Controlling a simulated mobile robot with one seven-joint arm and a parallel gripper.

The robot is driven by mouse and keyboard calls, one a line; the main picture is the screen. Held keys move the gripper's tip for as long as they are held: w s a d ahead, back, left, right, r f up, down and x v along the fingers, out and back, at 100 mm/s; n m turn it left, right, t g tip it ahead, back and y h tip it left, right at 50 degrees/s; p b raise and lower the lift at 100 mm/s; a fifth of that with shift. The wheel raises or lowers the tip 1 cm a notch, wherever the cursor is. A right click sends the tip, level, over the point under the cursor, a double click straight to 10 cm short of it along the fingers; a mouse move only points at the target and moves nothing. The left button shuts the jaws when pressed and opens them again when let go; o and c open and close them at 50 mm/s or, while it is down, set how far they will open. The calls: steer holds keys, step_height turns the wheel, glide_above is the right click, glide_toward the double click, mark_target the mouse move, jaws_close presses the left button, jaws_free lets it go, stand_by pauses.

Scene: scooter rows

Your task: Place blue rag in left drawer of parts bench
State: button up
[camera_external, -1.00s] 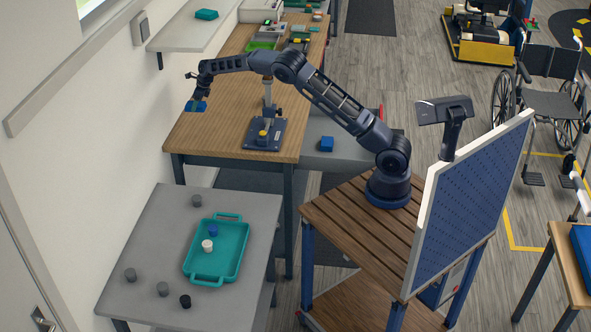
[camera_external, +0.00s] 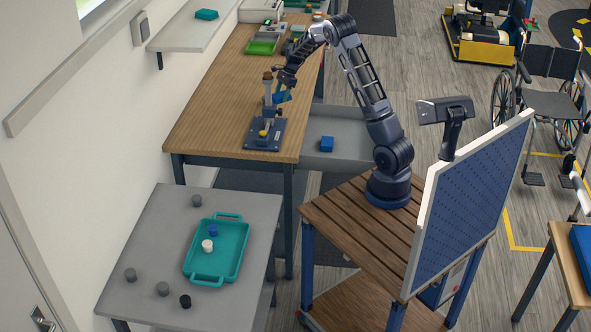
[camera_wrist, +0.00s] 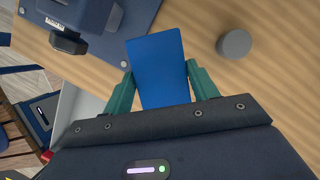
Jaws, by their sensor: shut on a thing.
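My gripper (camera_external: 282,80) is shut on the blue rag (camera_external: 284,97) and holds it above the parts bench (camera_external: 215,110), beside the upright post of a bench fixture. In the wrist view the flat blue rag (camera_wrist: 157,62) sits between the teal fingers of my gripper (camera_wrist: 160,78), over the wooden top. A grey drawer (camera_external: 350,148) stands pulled out from the bench's right side, to the right of and below my gripper. A blue block (camera_external: 327,143) lies in it. Part of a pale drawer wall (camera_wrist: 75,104) shows in the wrist view.
The dark blue fixture (camera_external: 264,134) with a yellow part stands near the bench's front edge. Trays (camera_external: 263,44) and small parts crowd the bench's far end. A grey table with a teal tray (camera_external: 205,278) stands in front. The bench's left half is clear.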

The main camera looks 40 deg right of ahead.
steer(key=s+d+n+g, duration=0.1)
steer(key=s+d+n, duration=0.2)
steer(key=s+d, duration=0.55)
steer(key=n+g+h, duration=0.1)
steer(key=n+g, duration=0.2)
steer(key=n, duration=0.4)
glide_above(349, 154)
steer(key=s+a, duration=0.4)
step_height(349, 154, down, 3)
step_height(349, 154, down, 19)
steer(key=shift+f, duration=0.1)
steer(key=o, duration=0.5)
steer(key=shift+f, duration=0.15)
steer(key=o, duration=0.5)
steer(key=shift+c, duration=0.2)
